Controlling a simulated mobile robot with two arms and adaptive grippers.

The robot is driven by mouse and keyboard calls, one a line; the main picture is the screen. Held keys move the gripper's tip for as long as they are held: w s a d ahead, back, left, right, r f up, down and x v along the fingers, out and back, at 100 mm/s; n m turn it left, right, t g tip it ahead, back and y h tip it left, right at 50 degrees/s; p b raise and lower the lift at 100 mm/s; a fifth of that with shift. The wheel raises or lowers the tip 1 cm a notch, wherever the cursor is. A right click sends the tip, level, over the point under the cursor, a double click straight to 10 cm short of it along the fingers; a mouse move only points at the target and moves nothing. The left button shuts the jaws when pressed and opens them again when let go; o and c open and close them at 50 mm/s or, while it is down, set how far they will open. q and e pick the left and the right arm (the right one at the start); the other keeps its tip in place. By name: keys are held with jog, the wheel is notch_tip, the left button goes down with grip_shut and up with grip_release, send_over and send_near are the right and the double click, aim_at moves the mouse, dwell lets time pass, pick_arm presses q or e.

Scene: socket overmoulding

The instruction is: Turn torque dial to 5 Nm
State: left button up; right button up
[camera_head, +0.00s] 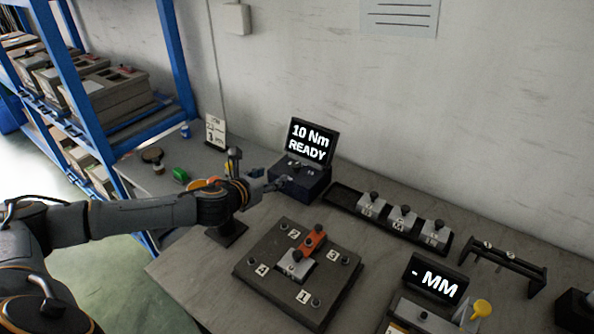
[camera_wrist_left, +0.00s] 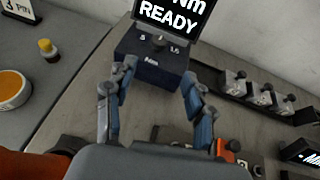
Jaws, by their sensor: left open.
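The torque unit (camera_head: 304,184) is a dark box at the back of the bench, with a screen (camera_head: 311,142) reading "10 Nm READY". Its small dark dial (camera_wrist_left: 158,42) sits on top in the left wrist view, between the marks 5 and 15, with "Nm" on the front face. My left gripper (camera_head: 273,182) is open and empty, just in front and to the left of the unit. In the left wrist view its two fingers (camera_wrist_left: 159,78) are spread either side of the unit's front, apart from the dial. My right gripper is not in view.
A dark fixture plate (camera_head: 257,283) with numbered posts and an orange-and-grey part lies in front. A black tray (camera_head: 345,196) of grey blocks stands right of the unit. A gauge screen (camera_head: 436,279) reading "- MM" and a rack (camera_head: 507,262) are further right. Blue shelving (camera_head: 174,60) stands left.

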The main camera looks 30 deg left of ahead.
aim_at(295, 166)
pick_arm(q)
jog(key=x, duration=1.4)
jog(key=shift+w+f+p, duration=0.15)
jog(key=shift+f+p, duration=0.1)
jog(key=shift+p, duration=0.15)
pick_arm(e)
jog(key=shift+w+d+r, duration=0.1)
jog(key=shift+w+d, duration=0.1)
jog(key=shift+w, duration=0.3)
pick_arm(q)
jog(key=c, duration=1.1)
jog(key=shift+d, duration=0.1)
